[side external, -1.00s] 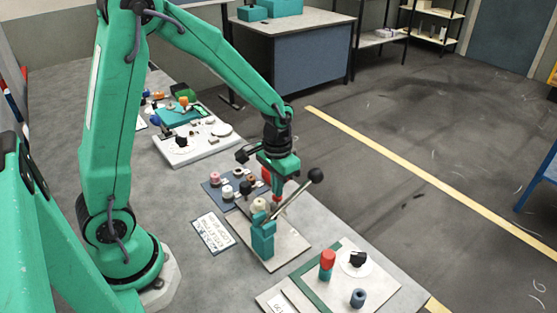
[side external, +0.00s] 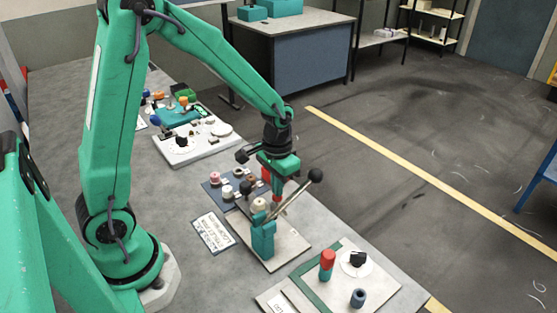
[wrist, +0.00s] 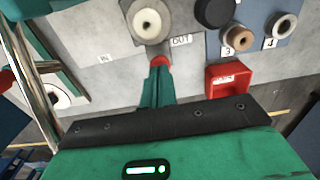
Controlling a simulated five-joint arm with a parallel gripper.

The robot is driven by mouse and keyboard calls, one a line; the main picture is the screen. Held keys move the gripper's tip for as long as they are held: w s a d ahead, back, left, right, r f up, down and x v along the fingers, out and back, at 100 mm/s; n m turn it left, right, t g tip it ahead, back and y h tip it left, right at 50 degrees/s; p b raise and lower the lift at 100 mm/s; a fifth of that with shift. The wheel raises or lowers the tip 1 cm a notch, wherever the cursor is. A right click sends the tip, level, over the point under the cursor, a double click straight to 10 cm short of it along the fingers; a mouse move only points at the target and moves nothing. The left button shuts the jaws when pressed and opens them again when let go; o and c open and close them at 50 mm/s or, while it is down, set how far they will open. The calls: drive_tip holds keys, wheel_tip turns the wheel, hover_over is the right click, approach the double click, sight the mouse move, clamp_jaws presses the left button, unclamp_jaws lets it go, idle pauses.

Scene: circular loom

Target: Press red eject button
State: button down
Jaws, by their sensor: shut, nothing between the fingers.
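My gripper (wrist: 157,83) is shut and empty, with its fingers together in the wrist view. A small rounded red part, apparently the red eject button (wrist: 160,60), shows just beyond the fingertips. The fingers hide its lower portion, and I cannot tell whether they touch it. In the side external view my gripper (side external: 278,190) is low over the grey board, behind the lever. The button cannot be made out clearly there.
A silver lever (side external: 295,200) with a black knob stands on a teal post (side external: 263,240) close to my gripper. A red open box (wrist: 228,80) and a rack of spools (wrist: 238,38) lie to the right in the wrist view. A pale spool (wrist: 147,23) sits by the OUT label.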

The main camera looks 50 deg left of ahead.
drive_tip(key=shift+f, duration=1.55)
drive_tip(key=shift+r, duration=3.1)
drive_tip(key=shift+r, duration=0.1)
drive_tip(key=shift+s+r, duration=0.25)
drive_tip(key=shift+r, duration=0.35)
drive_tip(key=s+r+t, duration=0.5)
drive_tip(key=s+r, duration=0.9)
drive_tip(key=shift+r+t, duration=0.15)
drive_tip(key=shift+t, duration=0.15)
